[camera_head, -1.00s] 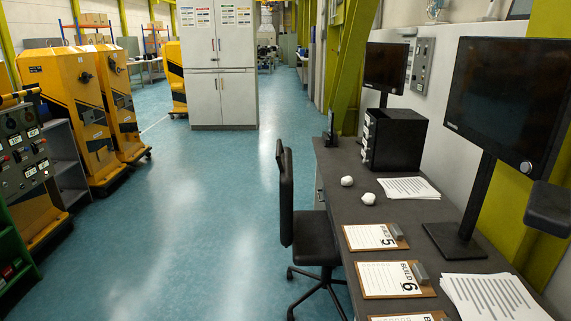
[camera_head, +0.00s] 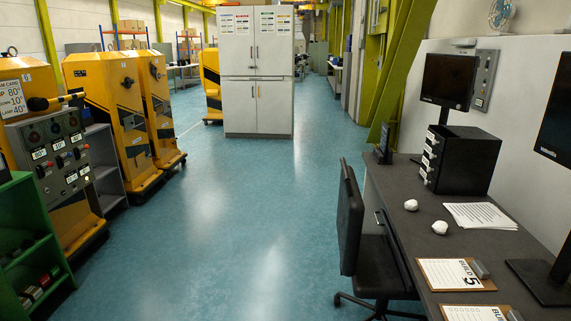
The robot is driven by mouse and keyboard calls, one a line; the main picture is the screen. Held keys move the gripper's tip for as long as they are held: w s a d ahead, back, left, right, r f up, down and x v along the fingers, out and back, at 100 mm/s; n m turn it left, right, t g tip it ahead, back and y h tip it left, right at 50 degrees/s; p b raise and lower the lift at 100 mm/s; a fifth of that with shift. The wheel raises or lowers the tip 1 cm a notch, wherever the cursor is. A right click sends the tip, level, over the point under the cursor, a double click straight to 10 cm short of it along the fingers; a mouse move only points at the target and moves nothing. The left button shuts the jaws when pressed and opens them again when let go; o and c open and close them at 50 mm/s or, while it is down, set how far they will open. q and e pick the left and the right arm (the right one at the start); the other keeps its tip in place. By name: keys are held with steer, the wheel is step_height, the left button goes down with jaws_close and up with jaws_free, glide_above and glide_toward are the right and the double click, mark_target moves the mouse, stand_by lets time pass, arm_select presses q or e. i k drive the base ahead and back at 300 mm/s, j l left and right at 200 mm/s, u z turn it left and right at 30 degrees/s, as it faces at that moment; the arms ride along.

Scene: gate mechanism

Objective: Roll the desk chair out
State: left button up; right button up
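The black desk chair (camera_head: 372,246) stands at the left side of the grey desk (camera_head: 424,229). Its backrest (camera_head: 350,222) is upright on the aisle side, and its seat reaches toward the desk, partly under the edge. Part of its wheeled base shows at the bottom of the view. Neither of my grippers shows in the head view.
The blue floor (camera_head: 235,220) left of the chair is clear. Yellow machines (camera_head: 105,110), a control panel (camera_head: 55,153) and a green shelf (camera_head: 30,255) line the left side. A white cabinet (camera_head: 257,75) stands ahead. The desk holds monitors, a black drawer box (camera_head: 460,160) and papers.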

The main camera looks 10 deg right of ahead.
mark_target(369, 259)
steer(key=i+j, duration=0.25)
steer(key=i, duration=0.25)
steer(key=i+j+z, duration=0.1)
steer(key=i, duration=0.35)
steer(key=j, duration=0.1)
